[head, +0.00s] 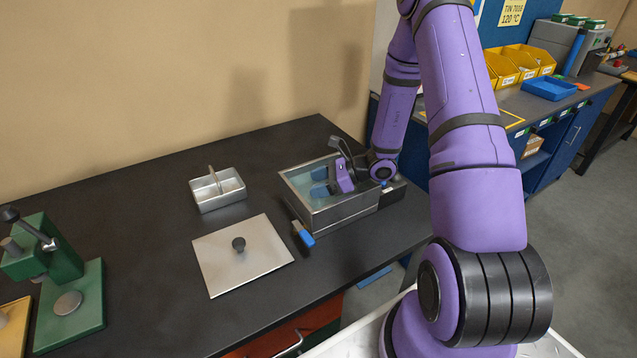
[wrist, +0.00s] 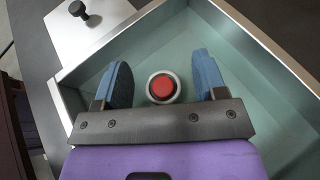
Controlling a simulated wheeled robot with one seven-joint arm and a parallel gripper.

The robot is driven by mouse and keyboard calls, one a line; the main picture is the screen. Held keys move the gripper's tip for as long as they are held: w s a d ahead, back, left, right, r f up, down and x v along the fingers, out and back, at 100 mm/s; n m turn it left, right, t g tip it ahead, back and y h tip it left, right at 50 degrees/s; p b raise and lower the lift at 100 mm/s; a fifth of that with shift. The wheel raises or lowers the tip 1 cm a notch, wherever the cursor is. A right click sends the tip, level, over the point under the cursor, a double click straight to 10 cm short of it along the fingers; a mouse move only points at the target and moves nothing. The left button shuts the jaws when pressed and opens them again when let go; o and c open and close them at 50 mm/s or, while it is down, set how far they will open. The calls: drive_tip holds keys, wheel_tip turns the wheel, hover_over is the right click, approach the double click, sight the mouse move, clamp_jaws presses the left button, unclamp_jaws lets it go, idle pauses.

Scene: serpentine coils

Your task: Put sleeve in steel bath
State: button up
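The steel bath (head: 345,211) is an open metal box holding clear, greenish liquid, near the right end of the black bench. Its rim (wrist: 255,40) also shows in the wrist view. A short round grey sleeve with a red centre (wrist: 163,87) is inside the bath outline in the wrist view. My gripper (head: 320,182) reaches into the bath from the right. In the wrist view my gripper (wrist: 162,72) has its two blue fingers spread, one each side of the sleeve, with a gap on both sides. The sleeve is not distinguishable in the head view. Its exact height is unclear.
A flat steel lid with a black knob (head: 240,262) lies left of the bath. A divided metal basket (head: 220,198) stands behind it. A blue-handled item (head: 304,236) is by the bath's front corner. A green press (head: 85,290) stands at far left.

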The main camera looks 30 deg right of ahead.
drive_tip(key=shift+d+r, duration=0.15)
drive_tip(key=shift+r, duration=0.05)
drive_tip(key=v, duration=1.1)
drive_tip(key=s+a+r+n+g+h, duration=0.2)
drive_tip(key=s+a+r+n+g, duration=0.15)
drive_tip(key=a+r+n, duration=0.5)
drive_tip(key=s+a+r+n+g+h, duration=0.25)
drive_tip(key=s+a+r+n, duration=0.2)
drive_tip(key=r, duration=0.65)
drive_tip(key=s+a+r+n+t+h, duration=0.2)
drive_tip(key=s+r+n+t+h, duration=0.2)
drive_tip(key=s+r+n+h, duration=0.3)
drive_tip(key=s+r+n, duration=0.4)
drive_tip(key=s+r, duration=0.1)
drive_tip(key=s, duration=0.2)
drive_tip(key=shift+s, duration=0.3)
